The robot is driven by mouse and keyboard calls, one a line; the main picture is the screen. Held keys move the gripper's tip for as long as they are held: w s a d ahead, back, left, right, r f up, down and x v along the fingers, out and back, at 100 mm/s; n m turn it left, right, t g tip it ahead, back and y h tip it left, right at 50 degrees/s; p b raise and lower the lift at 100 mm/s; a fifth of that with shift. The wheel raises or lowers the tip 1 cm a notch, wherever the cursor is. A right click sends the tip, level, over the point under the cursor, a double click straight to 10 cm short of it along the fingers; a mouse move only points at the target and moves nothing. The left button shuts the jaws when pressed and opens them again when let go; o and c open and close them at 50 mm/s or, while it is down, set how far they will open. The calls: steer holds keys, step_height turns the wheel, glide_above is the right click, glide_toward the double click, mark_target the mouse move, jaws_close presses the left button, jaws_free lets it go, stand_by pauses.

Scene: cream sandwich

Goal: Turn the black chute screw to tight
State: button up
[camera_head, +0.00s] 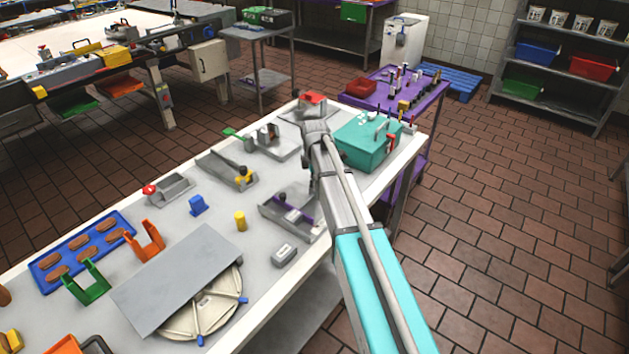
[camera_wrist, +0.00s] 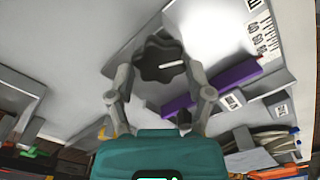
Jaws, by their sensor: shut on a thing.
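The black chute screw (camera_wrist: 152,48) is a lobed knob with a white line on its face, pointing to the right in the wrist view. My gripper (camera_wrist: 159,70) has one finger on each side of the knob and is shut on it. The knob sits against a pale grey chute surface (camera_wrist: 209,35). A purple bar (camera_wrist: 238,73) lies beside it. In the head view, a grey chute with a purple bar (camera_head: 296,213) stands near the table's right edge; my arm hides the gripper there.
A teal box (camera_head: 362,148) stands behind my arm. A grey block (camera_head: 285,255), a yellow cylinder (camera_head: 240,221) and a blue piece (camera_head: 198,205) are near the chute.

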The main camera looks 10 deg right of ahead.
steer(key=shift+m, duration=0.3)
steer(key=m, duration=0.4)
steer(key=shift+w, duration=0.1)
steer(key=m, duration=0.4)
steer(key=shift+d+m, duration=0.1)
steer(key=shift+m, duration=0.3)
steer(key=m, duration=0.4)
steer(key=shift+d+m, duration=0.1)
steer(key=shift+m, duration=0.2)
steer(key=m, duration=0.4)
steer(key=shift+d, duration=0.1)
steer(key=m, duration=0.6)
steer(key=shift+d+m, duration=0.1)
steer(key=shift+m, duration=0.3)
steer(key=m, duration=0.6)
steer(key=shift+d, duration=0.1)
